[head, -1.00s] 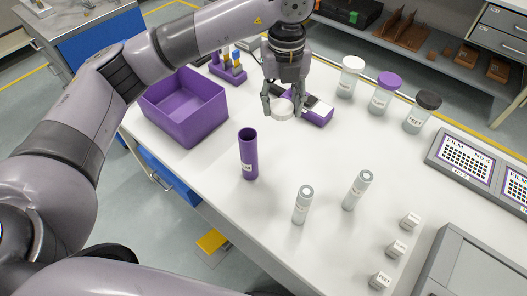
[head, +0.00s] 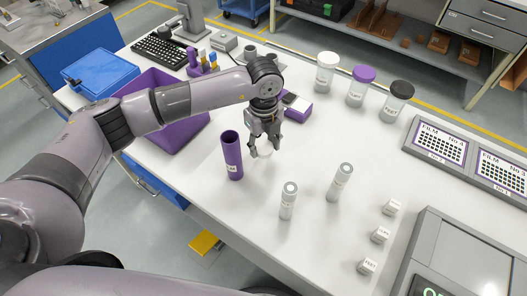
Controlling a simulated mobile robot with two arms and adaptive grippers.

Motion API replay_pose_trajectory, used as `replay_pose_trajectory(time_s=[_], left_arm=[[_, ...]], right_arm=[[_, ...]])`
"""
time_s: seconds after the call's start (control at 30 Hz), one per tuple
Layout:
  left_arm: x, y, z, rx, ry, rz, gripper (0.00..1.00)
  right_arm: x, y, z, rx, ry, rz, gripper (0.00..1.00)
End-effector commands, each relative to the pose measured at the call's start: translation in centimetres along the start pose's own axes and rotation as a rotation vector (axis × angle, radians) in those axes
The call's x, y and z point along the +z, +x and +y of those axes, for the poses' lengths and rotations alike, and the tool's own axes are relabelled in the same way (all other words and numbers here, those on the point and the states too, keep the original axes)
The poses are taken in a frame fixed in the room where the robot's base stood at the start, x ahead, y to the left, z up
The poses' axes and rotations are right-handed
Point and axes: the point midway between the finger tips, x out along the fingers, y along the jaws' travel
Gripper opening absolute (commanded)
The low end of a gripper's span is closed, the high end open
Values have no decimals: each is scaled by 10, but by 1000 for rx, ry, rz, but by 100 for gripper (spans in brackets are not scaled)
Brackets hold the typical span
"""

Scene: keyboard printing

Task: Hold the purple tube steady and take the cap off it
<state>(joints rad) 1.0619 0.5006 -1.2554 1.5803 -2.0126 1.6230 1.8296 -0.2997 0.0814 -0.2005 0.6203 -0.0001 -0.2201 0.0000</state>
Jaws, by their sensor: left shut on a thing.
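The purple tube (head: 232,157) stands upright on the white table, its dark open mouth facing up and a white label low on its side. No gripper touches it. My left gripper (head: 264,150) points down just right of the tube, shut on a small white round piece (head: 265,153) that looks like a cap. The fingers partly hide this piece, and I cannot tell whether it touches the table. My right gripper is out of view.
Two grey-white capped tubes (head: 288,202) (head: 340,182) stand in front and to the right. A purple bin (head: 165,135) is behind my left arm. Several jars (head: 357,86) stand at the back, and small white labelled blocks (head: 380,235) lie at right. Free table lies around the tubes.

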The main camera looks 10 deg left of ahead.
Motion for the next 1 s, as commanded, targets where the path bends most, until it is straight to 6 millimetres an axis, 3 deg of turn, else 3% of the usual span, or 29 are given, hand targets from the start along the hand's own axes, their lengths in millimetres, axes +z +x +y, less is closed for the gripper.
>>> replay_pose_trajectory(time_s=[0.17,0.43,0.8,0.83,1.0], left_arm=[[0,12,0,0,2,1,10],[0,48,0,2,1,0,10],[0,54,0,0,2,0,10],[0,54,0,0,2,0,44],[0,53,0,0,1,0,55]], right_arm=[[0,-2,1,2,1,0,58],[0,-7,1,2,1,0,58],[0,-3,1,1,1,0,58],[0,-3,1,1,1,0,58],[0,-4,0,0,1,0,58]])
